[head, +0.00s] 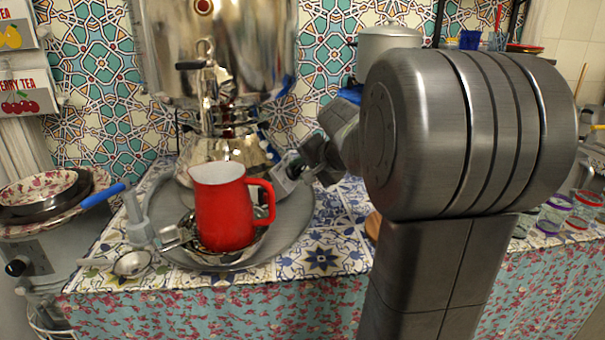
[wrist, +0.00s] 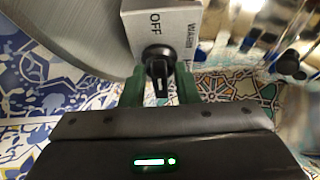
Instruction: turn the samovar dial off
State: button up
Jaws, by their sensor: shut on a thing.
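The samovar (head: 215,50) is a large shiny metal urn at the back of the table in the head view. Its dial (wrist: 158,65) is a small black knob on a silver plate (wrist: 160,30) in the wrist view. The plate reads OFF at upper left of the knob and WARM at its upper right. I cannot tell exactly which mark the knob points to. My gripper (wrist: 158,88) is shut on the dial, with one green finger on each side. In the head view my arm reaches in from the right, and the dial is hard to make out there.
A red pitcher (head: 223,208) stands in front of the samovar on a round grey tray (head: 295,215). A strainer (head: 132,263) and a blue-handled tool (head: 103,195) lie to the left. Stacked bowls (head: 45,190) stand at far left. Coloured glasses (head: 560,203) stand at right.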

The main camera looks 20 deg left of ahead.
dwell(0.3)
jog(key=o, duration=0.6)
jog(key=shift+o, duration=0.2)
jog(key=p+v, duration=0.3)
jog(key=v, duration=1)
jog(key=shift+s+d+r, duration=0.15)
jog(key=shift+d+r, duration=0.1)
jog(key=shift+d, duration=0.05)
jog(key=b+x, duration=0.3)
jog(key=x, duration=1.1)
jog(key=shift+d, duration=0.1)
